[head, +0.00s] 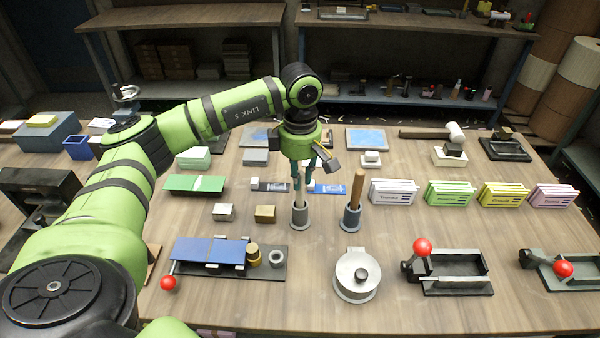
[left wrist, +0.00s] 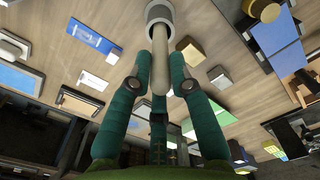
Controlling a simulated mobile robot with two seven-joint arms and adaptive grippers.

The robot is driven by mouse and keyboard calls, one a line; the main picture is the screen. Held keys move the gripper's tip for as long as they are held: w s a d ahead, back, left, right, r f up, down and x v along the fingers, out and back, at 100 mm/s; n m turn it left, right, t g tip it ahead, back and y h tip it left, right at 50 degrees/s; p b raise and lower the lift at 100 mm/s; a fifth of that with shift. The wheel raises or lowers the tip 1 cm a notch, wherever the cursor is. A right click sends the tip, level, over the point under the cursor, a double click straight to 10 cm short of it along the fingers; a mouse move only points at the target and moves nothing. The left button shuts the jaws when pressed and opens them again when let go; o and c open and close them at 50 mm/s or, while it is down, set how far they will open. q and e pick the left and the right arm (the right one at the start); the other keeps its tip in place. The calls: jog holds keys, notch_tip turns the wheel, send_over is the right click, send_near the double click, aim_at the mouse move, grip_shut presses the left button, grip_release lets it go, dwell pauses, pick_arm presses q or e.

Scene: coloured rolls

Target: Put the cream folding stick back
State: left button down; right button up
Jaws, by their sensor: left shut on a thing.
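The cream folding stick (head: 298,188) is held upright by my left gripper (head: 304,180), whose green fingers are shut on it. In the left wrist view the stick (left wrist: 160,72) runs between the fingertips (left wrist: 160,88) toward the mouth of a grey holder (left wrist: 159,12). In the head view this grey holder (head: 299,215) stands directly under the gripper, and the stick's lower end is at its mouth. How deep the end sits I cannot tell. To the right, a dark blue-grey holder (head: 351,218) carries a brown wooden stick (head: 357,188). My right gripper is not in view.
Left of the grey holder are a brass block (head: 265,214) and a grey block (head: 224,211). A blue-topped device (head: 210,252) and a round metal pot (head: 357,274) stand in front. Card racks (head: 394,192) stand to the right. Some bare wood lies between these things.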

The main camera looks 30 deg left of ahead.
pick_arm(q)
jog(key=shift+f+b, duration=0.5)
jog(key=shift+f, duration=0.1)
jog(key=c, duration=1.1)
grip_release()
jog(key=shift+o, duration=0.2)
jog(key=shift+r, duration=0.1)
notch_tip(320, 180, up, 12)
jog(key=shift+f, duration=0.1)
